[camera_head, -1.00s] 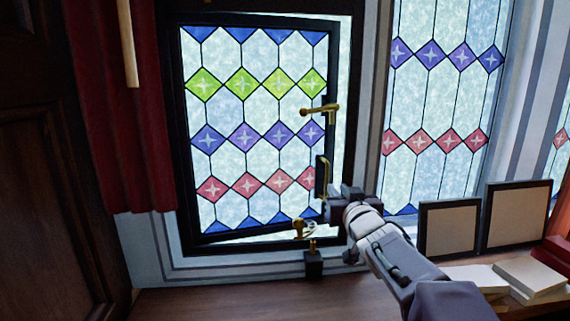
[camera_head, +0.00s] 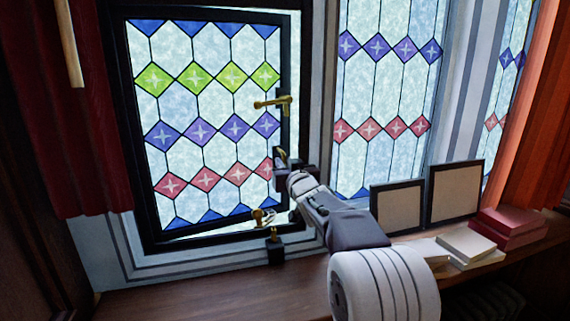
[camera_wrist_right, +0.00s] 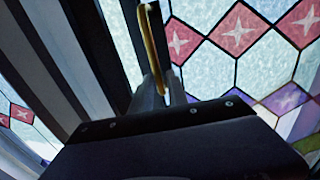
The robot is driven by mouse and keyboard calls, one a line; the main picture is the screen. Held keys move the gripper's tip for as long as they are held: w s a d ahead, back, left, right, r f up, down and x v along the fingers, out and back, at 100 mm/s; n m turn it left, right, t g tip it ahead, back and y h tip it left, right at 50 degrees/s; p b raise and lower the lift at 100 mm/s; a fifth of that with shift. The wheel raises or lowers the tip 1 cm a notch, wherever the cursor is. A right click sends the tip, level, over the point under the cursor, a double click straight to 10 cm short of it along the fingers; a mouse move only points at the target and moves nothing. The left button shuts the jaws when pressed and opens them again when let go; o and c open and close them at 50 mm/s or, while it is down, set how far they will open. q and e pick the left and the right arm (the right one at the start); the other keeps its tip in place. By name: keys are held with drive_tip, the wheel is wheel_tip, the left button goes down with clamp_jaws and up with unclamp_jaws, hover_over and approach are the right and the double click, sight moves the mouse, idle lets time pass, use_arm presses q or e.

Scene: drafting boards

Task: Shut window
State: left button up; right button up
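The window sash (camera_head: 210,107) has a dark frame and leaded glass with coloured diamonds. It stands slightly ajar, with a narrow bright gap along its top, right and lower edges. A brass lever (camera_head: 272,102) is on its right stile, and a brass stay (camera_head: 262,217) is at the bottom. My right gripper (camera_head: 281,168) is at the sash's right edge, below the lever. In the right wrist view, a vertical brass pull handle (camera_wrist_right: 153,45) runs down between my close-set right fingertips (camera_wrist_right: 163,88), which appear shut on it. My left gripper is not in view.
A fixed leaded window (camera_head: 385,90) is to the right. Two dark picture frames (camera_head: 398,208) stand on the wooden sill (camera_head: 180,295), with pale books (camera_head: 467,243) and red books (camera_head: 508,226) beside them. A red curtain (camera_head: 75,130) hangs at the left.

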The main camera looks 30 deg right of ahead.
clamp_jaws()
drive_tip(key=shift+w+d+f, duration=0.1)
drive_tip(key=shift+w+f, duration=0.05)
drive_tip(key=shift+f, duration=0.1)
idle(1.0)
